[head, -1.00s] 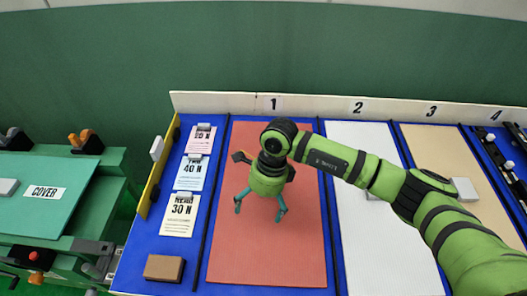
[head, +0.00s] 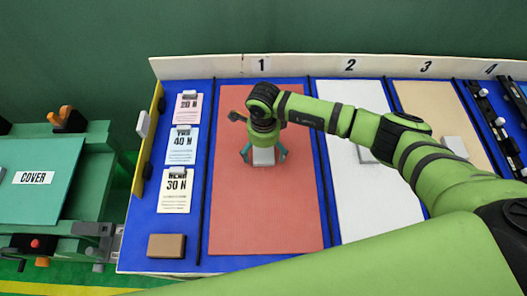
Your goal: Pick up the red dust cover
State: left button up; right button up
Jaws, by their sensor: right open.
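The red dust cover (head: 265,218) lies flat as a long panel in the bay marked 1 on the blue board. A small pale grey block (head: 263,159), like those on the other panels, shows on its upper half. My right gripper (head: 264,155) points down over it, open, with one teal finger on each side of the block. I cannot tell whether the fingers touch the block or how far down they reach. The gripper body hides the block's far part. My left gripper is not in view.
White (head: 385,210) and tan (head: 425,97) panels lie to the right, partly under my right arm. Paper cards (head: 175,190) and a brown block (head: 166,246) lie left of the red panel. A green panel marked COVER (head: 45,170) lies on a green stand further left.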

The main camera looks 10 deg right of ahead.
jog(key=c, duration=1.5)
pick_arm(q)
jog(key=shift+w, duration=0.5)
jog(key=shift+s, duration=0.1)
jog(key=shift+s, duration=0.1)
pick_arm(e)
jog(key=shift+r, duration=0.1)
